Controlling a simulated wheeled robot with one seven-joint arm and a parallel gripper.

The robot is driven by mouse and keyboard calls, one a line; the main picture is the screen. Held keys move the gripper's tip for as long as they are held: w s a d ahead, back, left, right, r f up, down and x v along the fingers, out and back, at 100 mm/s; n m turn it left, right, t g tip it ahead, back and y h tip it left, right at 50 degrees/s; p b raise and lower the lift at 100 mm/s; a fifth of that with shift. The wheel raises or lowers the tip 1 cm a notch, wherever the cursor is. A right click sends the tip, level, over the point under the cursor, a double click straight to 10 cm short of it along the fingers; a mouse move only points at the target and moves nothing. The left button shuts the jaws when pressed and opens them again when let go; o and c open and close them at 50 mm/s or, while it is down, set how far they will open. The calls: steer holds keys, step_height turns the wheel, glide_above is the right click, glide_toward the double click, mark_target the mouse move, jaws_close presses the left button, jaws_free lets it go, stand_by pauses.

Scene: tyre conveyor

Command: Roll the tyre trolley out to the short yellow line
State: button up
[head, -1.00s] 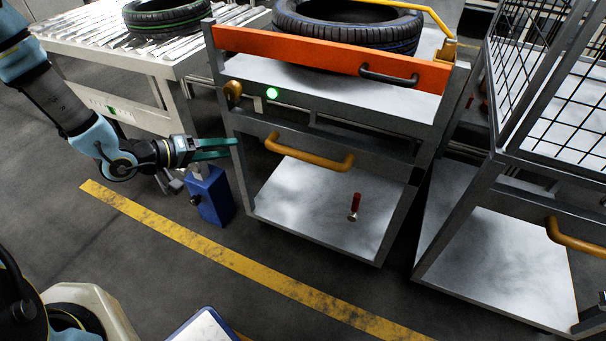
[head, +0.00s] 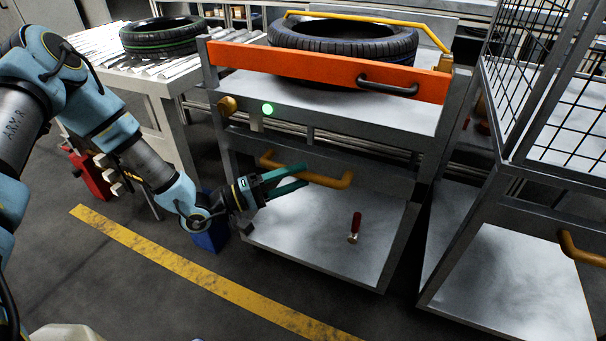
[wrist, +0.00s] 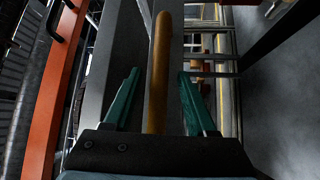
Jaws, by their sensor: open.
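The tyre trolley (head: 440,150) is a grey metal frame with an orange bar (head: 325,66) across its top front. A black-sided tyre (head: 345,40) lies on its top deck. Its yellow-orange handle (head: 335,180) runs across the front below the deck. My gripper (head: 303,178) is open in front of the trolley, near the handle's left part. In the wrist view the handle (wrist: 159,75) shows between the two green fingers (wrist: 155,95), with space on both sides. I cannot tell how deep it lies between them. The yellow floor line (head: 190,260) runs in front of the trolley.
A mesh-sided cart (head: 500,270) with its own handle stands close on the right. A roller conveyor (head: 95,60) with another tyre (head: 160,36) is at the left. A blue block (head: 210,237) stands by the trolley's left leg. A red-handled pin (head: 355,227) is on the lower shelf.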

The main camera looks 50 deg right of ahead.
steer(key=shift+x, duration=1)
jaws_close()
stand_by(0.8)
